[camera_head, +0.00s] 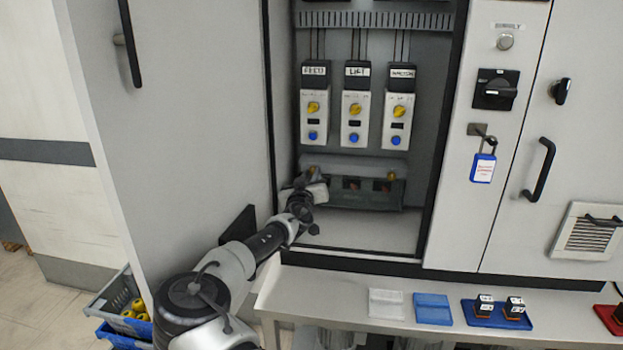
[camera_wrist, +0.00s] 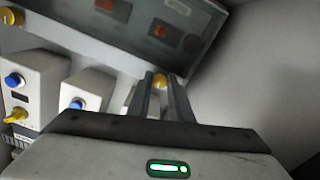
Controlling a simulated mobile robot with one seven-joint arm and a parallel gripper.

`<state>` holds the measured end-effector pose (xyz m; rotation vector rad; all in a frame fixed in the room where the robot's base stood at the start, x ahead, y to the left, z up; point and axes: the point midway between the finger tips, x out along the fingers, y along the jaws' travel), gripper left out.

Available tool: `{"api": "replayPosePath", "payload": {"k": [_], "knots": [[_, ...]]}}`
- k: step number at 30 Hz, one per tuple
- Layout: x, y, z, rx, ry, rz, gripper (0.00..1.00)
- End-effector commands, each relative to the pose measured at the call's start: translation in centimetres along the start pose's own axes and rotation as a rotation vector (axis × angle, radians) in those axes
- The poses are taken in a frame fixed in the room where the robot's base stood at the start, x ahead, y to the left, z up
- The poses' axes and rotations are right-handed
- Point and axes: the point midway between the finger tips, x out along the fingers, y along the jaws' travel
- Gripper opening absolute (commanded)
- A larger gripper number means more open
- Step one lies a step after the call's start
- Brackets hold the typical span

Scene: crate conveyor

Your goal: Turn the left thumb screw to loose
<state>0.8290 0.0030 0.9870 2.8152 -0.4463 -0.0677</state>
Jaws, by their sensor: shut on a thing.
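The left thumb screw is a small yellow knob (camera_wrist: 159,81) on the grey cover (camera_wrist: 135,62). In the wrist view it sits between my fingertips. My gripper (camera_wrist: 160,92) is shut on it, and the fingers hide part of it. In the head view my gripper (camera_head: 311,186) is at the left end of the cover (camera_head: 352,163), low in the open cabinet, and hides most of the screw. The right thumb screw (camera_head: 391,176) shows at the cover's right end, and in the wrist view it is at the upper left (camera_wrist: 12,16).
Several modules with yellow knobs and blue buttons (camera_head: 354,120) hang above the cover. The cabinet door (camera_head: 175,120) stands open at the left. A shelf (camera_head: 335,309) below carries a white pad, a blue pad and a blue tray (camera_head: 497,316) with small black-and-white blocks.

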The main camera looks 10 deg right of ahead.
Motion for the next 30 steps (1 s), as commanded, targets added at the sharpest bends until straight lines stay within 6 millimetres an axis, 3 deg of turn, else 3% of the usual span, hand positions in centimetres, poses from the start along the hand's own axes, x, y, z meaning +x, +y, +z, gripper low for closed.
{"api": "replayPosePath", "payload": {"k": [30], "knots": [[-0.01, 0.03, 0.03, -0.906, 0.002, 0.000, 0.00]]}}
